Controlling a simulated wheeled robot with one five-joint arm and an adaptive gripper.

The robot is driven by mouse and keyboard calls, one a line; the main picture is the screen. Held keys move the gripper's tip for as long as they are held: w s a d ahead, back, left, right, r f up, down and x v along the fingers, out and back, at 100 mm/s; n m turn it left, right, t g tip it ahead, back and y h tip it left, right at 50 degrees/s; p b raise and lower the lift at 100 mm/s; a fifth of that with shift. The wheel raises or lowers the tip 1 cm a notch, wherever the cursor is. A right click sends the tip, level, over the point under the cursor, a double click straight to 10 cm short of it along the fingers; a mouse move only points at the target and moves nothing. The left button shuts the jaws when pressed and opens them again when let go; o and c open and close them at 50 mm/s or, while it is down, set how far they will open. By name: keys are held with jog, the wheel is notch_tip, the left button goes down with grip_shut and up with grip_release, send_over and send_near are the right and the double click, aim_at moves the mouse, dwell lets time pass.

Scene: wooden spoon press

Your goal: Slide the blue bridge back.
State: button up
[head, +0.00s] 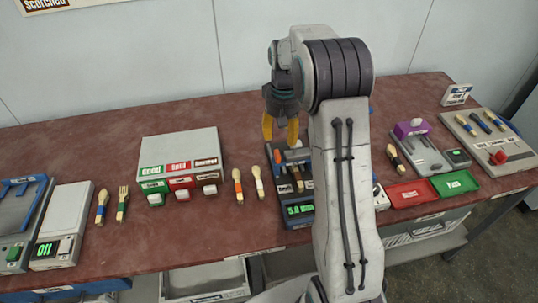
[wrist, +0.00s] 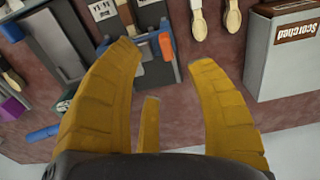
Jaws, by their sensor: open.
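A flat blue bracket (head: 18,189) lies over the dark tray device at the far left in the head view; it looks like the blue bridge, but I cannot be sure. My gripper (head: 280,132) hangs over the middle of the table, well right of that bracket, above a dark press device (head: 299,211) with a green display. Its yellow fingers are apart and empty, also in the wrist view (wrist: 161,58). An orange handle (wrist: 165,46) with blue parts of the press shows between the fingertips. My arm hides part of the press in the head view.
A grey box (head: 180,146) with Good and Scorched labels stands left of the press. Wooden utensils lie beside it. Red (head: 412,194) and green (head: 455,183) trays lie right of my arm. A blue cylinder (wrist: 42,134) lies at the left in the wrist view.

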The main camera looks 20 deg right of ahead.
aim_at(279, 153)
jog(key=shift+w+f, duration=0.5)
jog(key=shift+f, duration=4.05)
jog(key=shift+c, duration=0.2)
grip_shut()
